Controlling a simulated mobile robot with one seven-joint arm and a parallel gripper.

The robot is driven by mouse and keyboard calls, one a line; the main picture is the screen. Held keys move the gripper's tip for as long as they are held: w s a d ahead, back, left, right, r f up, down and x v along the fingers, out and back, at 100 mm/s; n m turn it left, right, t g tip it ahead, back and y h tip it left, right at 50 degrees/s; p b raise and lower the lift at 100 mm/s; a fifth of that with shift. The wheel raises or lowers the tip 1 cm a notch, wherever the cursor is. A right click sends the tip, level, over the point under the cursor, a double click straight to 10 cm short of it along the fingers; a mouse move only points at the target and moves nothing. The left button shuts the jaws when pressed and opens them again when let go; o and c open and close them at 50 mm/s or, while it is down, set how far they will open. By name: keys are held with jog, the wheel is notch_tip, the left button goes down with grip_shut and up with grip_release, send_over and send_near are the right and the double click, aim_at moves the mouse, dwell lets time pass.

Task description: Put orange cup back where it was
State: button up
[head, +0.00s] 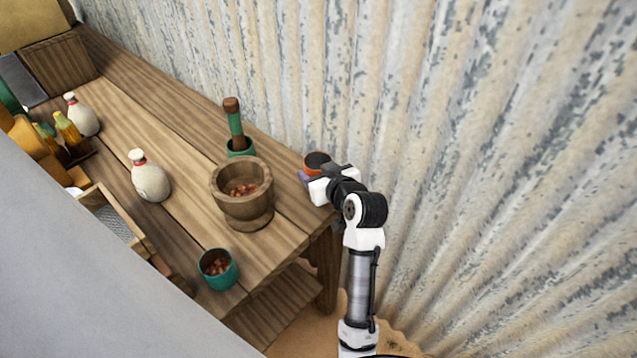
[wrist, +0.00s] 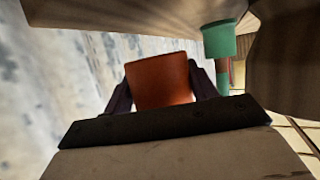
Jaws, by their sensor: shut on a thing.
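The orange cup (head: 317,158) is at the right end of the wooden table, close to the corrugated wall. My gripper (head: 314,173) is shut on it, reaching in from the right. In the wrist view the orange cup (wrist: 160,78) sits between my two dark fingers, one on each side. My gripper hides much of the cup in the head view, and I cannot tell whether its base touches the table.
A wooden mortar (head: 242,196) stands left of the cup. A green cup holding a pestle (head: 239,148) is behind the mortar. A green cup with brown contents (head: 218,268) is near the front edge. White bottles (head: 150,176) stand further left. The corrugated wall (head: 470,150) is close behind.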

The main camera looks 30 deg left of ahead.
jog(key=shift+f, duration=2.2)
jog(key=shift+f, duration=0.1)
jog(key=o, duration=1)
jog(key=b+v, duration=0.2)
jog(key=v, duration=1)
